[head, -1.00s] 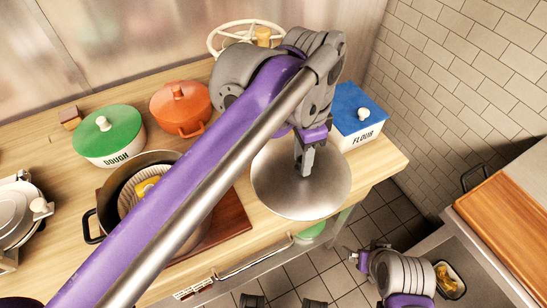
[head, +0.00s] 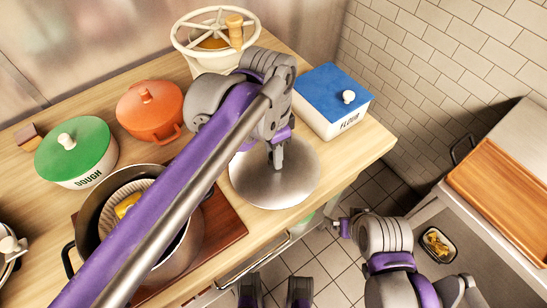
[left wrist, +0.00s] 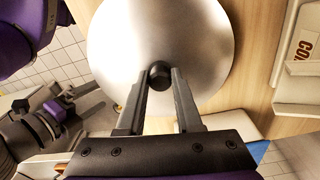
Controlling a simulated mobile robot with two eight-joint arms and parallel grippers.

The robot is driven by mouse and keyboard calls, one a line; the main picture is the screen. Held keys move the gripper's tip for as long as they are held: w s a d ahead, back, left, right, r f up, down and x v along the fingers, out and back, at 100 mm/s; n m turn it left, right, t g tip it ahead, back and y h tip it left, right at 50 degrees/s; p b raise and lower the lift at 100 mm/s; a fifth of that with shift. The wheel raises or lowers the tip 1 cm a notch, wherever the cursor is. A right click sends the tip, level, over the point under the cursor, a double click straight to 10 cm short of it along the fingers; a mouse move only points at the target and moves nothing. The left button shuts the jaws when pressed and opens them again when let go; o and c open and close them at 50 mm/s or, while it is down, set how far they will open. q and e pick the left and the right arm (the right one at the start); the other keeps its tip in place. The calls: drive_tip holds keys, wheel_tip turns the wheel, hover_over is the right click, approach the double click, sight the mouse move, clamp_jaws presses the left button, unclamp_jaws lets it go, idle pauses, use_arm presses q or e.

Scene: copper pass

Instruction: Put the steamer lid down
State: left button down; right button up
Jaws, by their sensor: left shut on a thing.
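The steamer lid (head: 256,187) is a round, shiny metal disc over the right end of the wooden counter (head: 358,148), right of the pot. My left gripper (head: 277,160) points down and is shut on its dark knob. In the left wrist view the lid (left wrist: 125,45) lies ahead, with the knob (left wrist: 160,75) between the fingertips. I cannot tell whether the lid touches the counter. The dark pot (head: 82,222) holds a pale ribbed steamer basket with something yellow in it, partly hidden by my left arm. My right gripper (head: 347,227) is low over the floor; its jaws are unclear.
A blue-lidded flour box (head: 315,115) stands close behind the lid. A cream pot with a wheel-like top (head: 205,62), an orange pot (head: 148,115) and a green-lidded dough pot (head: 80,160) line the back. The counter's front edge is near the lid.

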use_arm(q)
drive_tip(key=shift+f, duration=1.2)
drive_tip(key=shift+f, duration=0.1)
drive_tip(key=c, duration=0.6)
unclamp_jaws()
drive_tip(key=r, duration=0.4)
drive_tip(key=r+p, duration=0.1)
drive_tip(key=r, duration=0.7)
drive_tip(key=shift+a+r, duration=0.15)
drive_tip(key=shift+a, duration=0.1)
drive_tip(key=shift+s, duration=0.1)
